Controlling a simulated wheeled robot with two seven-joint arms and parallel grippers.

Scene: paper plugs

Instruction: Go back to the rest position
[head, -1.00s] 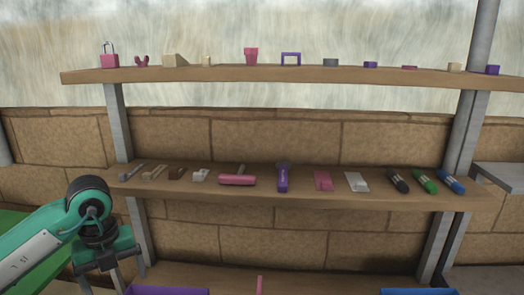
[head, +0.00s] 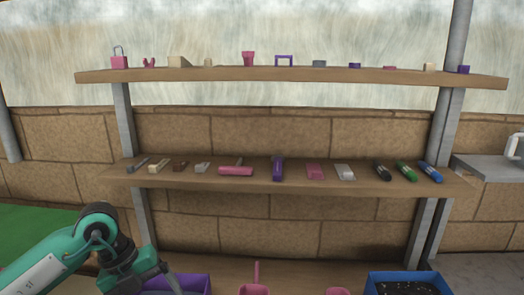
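My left gripper (head: 169,277) is at the lower left of the head view, on the green and black arm. It hangs in front of the purple bin (head: 195,282) at the bottom edge, and its fingers are partly cut off, so I cannot tell whether they are apart. It is clear of the shelves. My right gripper is not in view.
The middle shelf (head: 225,184) carries a pink hammer (head: 236,171), a purple tool (head: 277,168), markers and small blocks. The upper shelf (head: 290,74) holds small items. A blue bin (head: 405,277) with dark contents stands lower right. A grey surface (head: 490,167) is at right.

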